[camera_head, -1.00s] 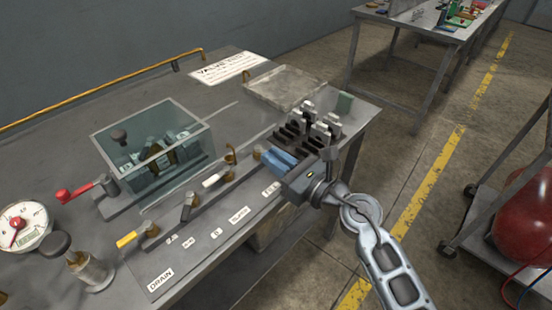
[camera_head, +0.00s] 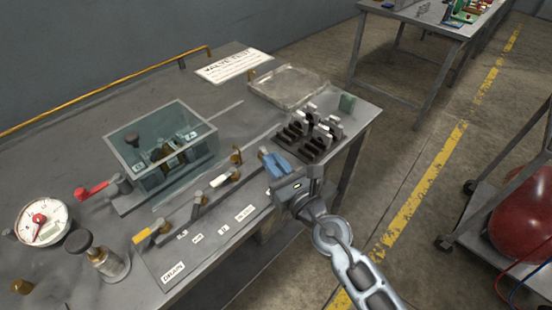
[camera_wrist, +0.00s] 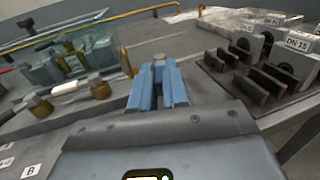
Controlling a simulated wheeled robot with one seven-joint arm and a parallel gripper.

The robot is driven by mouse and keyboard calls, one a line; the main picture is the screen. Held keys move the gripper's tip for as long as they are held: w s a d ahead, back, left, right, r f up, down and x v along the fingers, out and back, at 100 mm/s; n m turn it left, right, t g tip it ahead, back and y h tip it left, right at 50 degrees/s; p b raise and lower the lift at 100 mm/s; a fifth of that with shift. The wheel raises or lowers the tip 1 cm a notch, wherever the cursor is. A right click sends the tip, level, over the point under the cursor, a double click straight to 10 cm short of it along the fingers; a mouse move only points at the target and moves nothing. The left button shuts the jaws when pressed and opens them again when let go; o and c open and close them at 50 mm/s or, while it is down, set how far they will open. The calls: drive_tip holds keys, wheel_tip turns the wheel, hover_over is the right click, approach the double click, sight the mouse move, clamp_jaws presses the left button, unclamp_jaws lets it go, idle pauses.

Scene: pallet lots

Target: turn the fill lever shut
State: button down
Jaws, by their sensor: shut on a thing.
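My gripper (camera_head: 268,158) has blue jaws and is at the right end of the row of valve levers on the bench panel. In the wrist view, its blue jaws (camera_wrist: 158,88) are shut on a narrow grey part, which I take to be the fill lever (camera_wrist: 159,62). Most of this lever is hidden between the jaws, and its angle cannot be told. The label beside it is covered by my gripper in the head view.
Left of my gripper stand a white lever (camera_head: 226,178), a grey lever (camera_head: 197,203) and a yellow lever (camera_head: 152,234). A clear box (camera_head: 160,150) stands behind them. A dark rack with grey blocks (camera_head: 308,135) is close on the right. A pressure gauge (camera_head: 43,223) is far left.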

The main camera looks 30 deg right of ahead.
sight(262, 152)
drive_tip(key=shift+a+r+m+h+p, duration=0.1)
drive_tip(key=shift+a+m+h+p, duration=0.15)
drive_tip(key=shift+m+h+p, duration=0.3)
drive_tip(key=shift+a+m+h+p, duration=0.25)
drive_tip(key=shift+h+p, duration=0.15)
drive_tip(key=shift+h, duration=0.35)
drive_tip(key=shift+w+a+m+h+p, duration=0.15)
drive_tip(key=shift+a+m+h+p, duration=0.3)
drive_tip(key=shift+m+h, duration=0.55)
drive_tip(key=shift+w+a+m+g+h, duration=0.15)
drive_tip(key=shift+a+m+g+h, duration=0.3)
drive_tip(key=shift+h, duration=0.6)
drive_tip(key=shift+w+a+m+g+h, duration=0.1)
drive_tip(key=shift+m+g+h, duration=0.45)
drive_tip(key=shift+m+h, duration=0.35)
drive_tip(key=shift+w+a+m+g+h, duration=0.15)
drive_tip(key=shift+a+m+g+h, duration=0.25)
drive_tip(key=shift+h, duration=0.75)
drive_tip(key=shift+d+m+h, duration=0.1)
drive_tip(key=shift+m+h, duration=0.15)
drive_tip(key=shift+h, duration=0.05)
drive_tip(key=c, duration=1.1)
unclamp_jaws()
drive_tip(key=shift+s, duration=0.1)
drive_tip(key=shift+b+v, duration=0.6)
drive_tip(key=shift+v, duration=3.25)
